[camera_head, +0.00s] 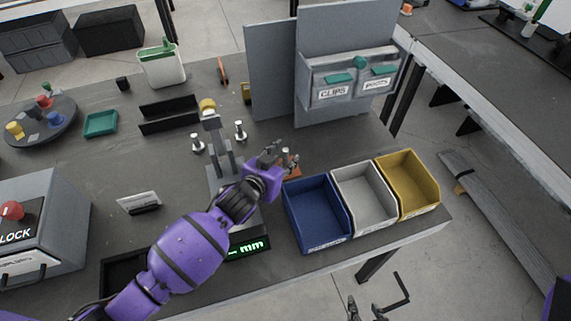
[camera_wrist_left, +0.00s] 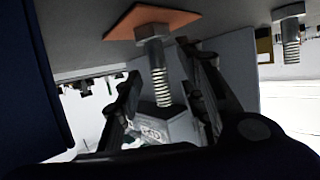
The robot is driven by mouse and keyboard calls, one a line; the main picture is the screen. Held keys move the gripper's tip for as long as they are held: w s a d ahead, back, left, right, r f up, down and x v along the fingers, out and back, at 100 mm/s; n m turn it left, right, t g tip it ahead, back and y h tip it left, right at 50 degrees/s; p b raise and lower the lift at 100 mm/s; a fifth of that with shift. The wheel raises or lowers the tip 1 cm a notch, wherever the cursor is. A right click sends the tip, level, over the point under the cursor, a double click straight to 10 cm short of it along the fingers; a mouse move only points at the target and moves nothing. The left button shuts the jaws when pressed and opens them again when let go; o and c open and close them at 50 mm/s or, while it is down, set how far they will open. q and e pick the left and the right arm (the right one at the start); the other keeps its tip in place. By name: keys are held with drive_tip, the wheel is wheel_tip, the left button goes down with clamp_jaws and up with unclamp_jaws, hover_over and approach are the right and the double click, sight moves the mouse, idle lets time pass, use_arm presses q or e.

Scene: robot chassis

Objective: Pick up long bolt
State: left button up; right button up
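A long silver bolt (camera_wrist_left: 157,65) with a hex head rests on an orange pad (camera_wrist_left: 150,18); the left wrist view shows it upside down. In the head view the orange pad (camera_head: 291,162) lies just behind the blue bin, and the bolt is largely hidden by my left gripper (camera_head: 278,157). In the left wrist view my left gripper (camera_wrist_left: 168,95) is open, its fingers on either side of the threaded shank, with gaps visible. My right gripper (camera_head: 375,304) is at the bottom edge of the head view, empty, its fingers apart.
Blue (camera_head: 315,215), white (camera_head: 364,195) and yellow (camera_head: 408,180) bins stand right of my left gripper. Two other bolts (camera_head: 240,130) (camera_head: 197,143) stand to its left, near a grey stand (camera_head: 222,160). A grey panel (camera_head: 270,75) rises behind.

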use_arm(q)
drive_tip(key=shift+c, duration=0.3)
clamp_jaws()
drive_tip(key=shift+r, duration=0.1)
